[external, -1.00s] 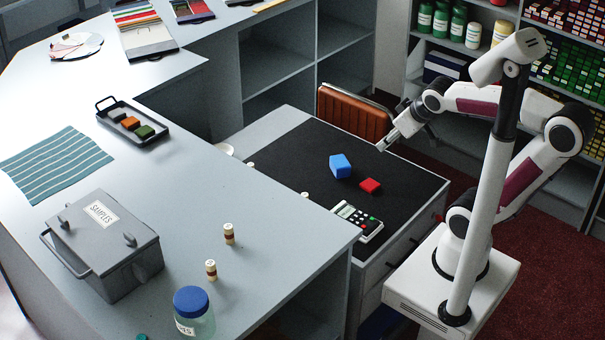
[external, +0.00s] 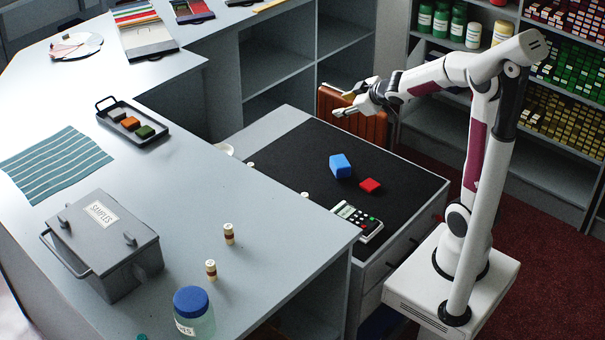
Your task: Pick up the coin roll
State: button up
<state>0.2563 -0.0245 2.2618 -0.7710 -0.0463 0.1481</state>
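Two small cream cylinders with a dark red band stand upright on the grey counter; they look like coin rolls, but I cannot tell which one is meant. One banded cylinder (external: 229,234) is nearer the counter's inner edge, the other banded cylinder (external: 211,270) is closer to the camera. Two pale tops, a farther one (external: 251,165) and a nearer one (external: 305,195), show just past the counter edge; their lower parts are hidden. My gripper (external: 339,104) is raised over the far part of the lower desk, open and empty, well away from the cylinders.
A brown chair back (external: 365,128) stands behind my gripper.

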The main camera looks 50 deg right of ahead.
jog(key=w+a+f+n+y, duration=0.3)
jog(key=w+f+n+y, duration=0.4)
jog(key=f, duration=0.6)
jog(key=s+a+f+g+y, duration=0.1)
jog(key=s+f+y, duration=0.1)
jog(key=f, duration=0.1)
jog(key=s+a+f+g+y, duration=0.1)
jog(key=a+f+y, duration=0.1)
jog(key=f, duration=0.2)
jog(key=s+a+f+g+y, duration=0.1)
jog(key=s+a+f, duration=0.1)
jog(key=f, duration=0.1)
jog(key=shift+s+f+y, duration=0.3)
jog(key=shift+y, duration=0.1)
jog(key=shift+s+a+f+g+y, duration=0.15)
jog(key=shift+s+f+y, duration=0.1)
jog(key=shift+s, duration=0.1)
jog(key=shift+s+a+f+g+y, duration=0.1)
jog(key=shift+s+a+g+y, duration=0.05)
jog(key=shift+s+y, duration=0.15)
jog(key=shift+x, duration=1.35)
jog(key=shift+f, duration=0.1)
